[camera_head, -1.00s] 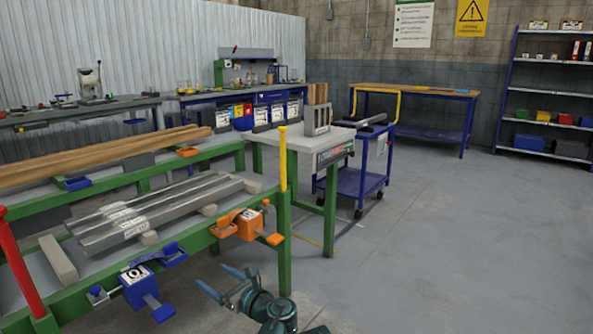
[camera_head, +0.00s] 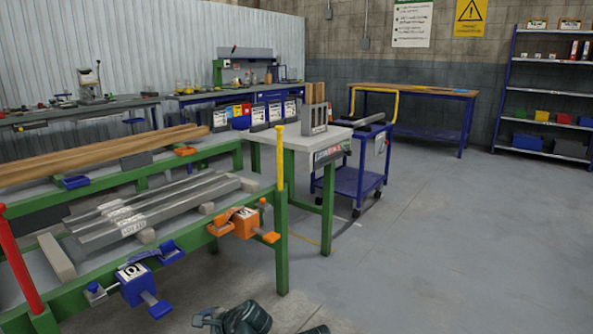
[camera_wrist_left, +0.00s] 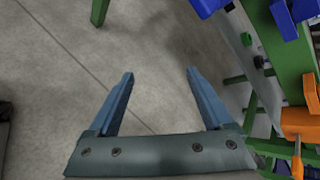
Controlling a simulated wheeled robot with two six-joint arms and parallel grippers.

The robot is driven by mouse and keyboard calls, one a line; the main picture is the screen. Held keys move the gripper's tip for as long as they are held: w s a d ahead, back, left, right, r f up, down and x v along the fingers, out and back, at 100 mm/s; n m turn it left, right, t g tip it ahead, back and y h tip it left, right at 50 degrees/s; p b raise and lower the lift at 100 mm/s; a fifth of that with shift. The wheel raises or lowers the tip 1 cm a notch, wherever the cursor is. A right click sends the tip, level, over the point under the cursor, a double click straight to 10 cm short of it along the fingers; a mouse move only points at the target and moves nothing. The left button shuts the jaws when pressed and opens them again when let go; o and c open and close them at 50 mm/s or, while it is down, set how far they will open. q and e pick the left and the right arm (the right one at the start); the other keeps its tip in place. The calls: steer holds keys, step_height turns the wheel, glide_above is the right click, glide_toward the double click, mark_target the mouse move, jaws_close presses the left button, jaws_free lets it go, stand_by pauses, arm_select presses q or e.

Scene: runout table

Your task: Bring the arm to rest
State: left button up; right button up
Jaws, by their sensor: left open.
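My left gripper (camera_wrist_left: 160,72) is open in the left wrist view. Its two blue fingers are spread wide with nothing between them, above bare grey floor. In the head view only dark parts of my left arm show at the bottom edge, in front of the green bench (camera_head: 283,240); the fingers are not clear there. In the wrist view the bench's green frame (camera_wrist_left: 262,65) lies to the right of the fingers, apart from them. My right gripper is not in view.
The bench front carries a blue clamp (camera_head: 136,283) and an orange clamp (camera_head: 246,222), which stick out toward me. Steel bars (camera_head: 155,214) lie on the bench. A blue cart (camera_head: 360,183) stands beyond. The floor to the right is clear.

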arm_select(q)
steer(key=s+d+f+n+g+h, duration=0.4)
steer(key=s+d+f+n+h, duration=0.4)
steer(key=n, duration=0.5)
steer(key=s+d+r+m+g+p, duration=0.1)
steer(key=s+d+r+m+p, duration=0.25)
steer(key=s+d, duration=0.55)
step_height(320, 180, up, 37)
steer(key=w+d+p, duration=0.1)
steer(key=w+p, duration=0.1)
steer(key=p, duration=3.5)
steer(key=shift+w+d, duration=0.25)
steer(key=shift+n, duration=0.25)
